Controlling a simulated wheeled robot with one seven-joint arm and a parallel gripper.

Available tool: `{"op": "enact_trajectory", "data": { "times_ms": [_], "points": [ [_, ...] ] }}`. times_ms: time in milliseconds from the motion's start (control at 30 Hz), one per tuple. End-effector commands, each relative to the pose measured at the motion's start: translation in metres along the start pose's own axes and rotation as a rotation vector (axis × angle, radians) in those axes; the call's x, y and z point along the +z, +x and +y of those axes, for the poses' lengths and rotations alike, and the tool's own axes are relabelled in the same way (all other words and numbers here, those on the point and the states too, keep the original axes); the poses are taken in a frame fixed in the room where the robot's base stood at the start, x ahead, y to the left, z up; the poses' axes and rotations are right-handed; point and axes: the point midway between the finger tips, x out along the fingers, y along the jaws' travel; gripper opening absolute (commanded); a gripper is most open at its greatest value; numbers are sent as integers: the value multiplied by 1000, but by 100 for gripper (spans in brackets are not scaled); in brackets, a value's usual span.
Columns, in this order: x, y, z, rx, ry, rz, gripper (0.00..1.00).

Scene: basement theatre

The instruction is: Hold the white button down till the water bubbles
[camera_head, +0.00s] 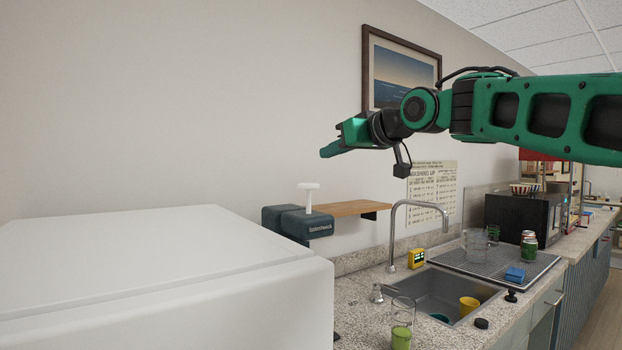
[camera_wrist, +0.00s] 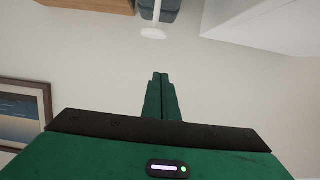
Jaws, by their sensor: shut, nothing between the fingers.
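The white button (camera_head: 309,190) is a flat cap on a thin upright stem, standing on top of a dark blue-grey machine (camera_head: 285,220). The button (camera_wrist: 153,33) and part of the machine (camera_wrist: 171,6) also show at the top of the wrist view. My gripper (camera_head: 323,153) is shut and empty, its green fingers pointing left. It is above the button and apart from it. In the wrist view the closed fingertips (camera_wrist: 160,75) point toward the button with a gap between. No water or bottle under the machine can be seen; the white appliance hides its lower part.
A large white appliance (camera_head: 160,265) fills the lower left. A wooden shelf (camera_head: 350,208) is beside the machine. A tall faucet (camera_head: 393,232) rises over the sink (camera_head: 440,290). A framed picture (camera_head: 397,70) hangs behind my arm. The air around my gripper is clear.

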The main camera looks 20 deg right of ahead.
Motion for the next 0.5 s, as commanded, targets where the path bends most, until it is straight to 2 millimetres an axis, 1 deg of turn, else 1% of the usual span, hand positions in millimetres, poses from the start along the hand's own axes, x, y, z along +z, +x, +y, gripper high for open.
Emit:
{"op": "enact_trajectory", "data": {
  "times_ms": [167,500],
  "points": [
    [1,15,0,-1,0,-2,0],
    [1,74,0,-1,1,-3,0]
  ]
}}
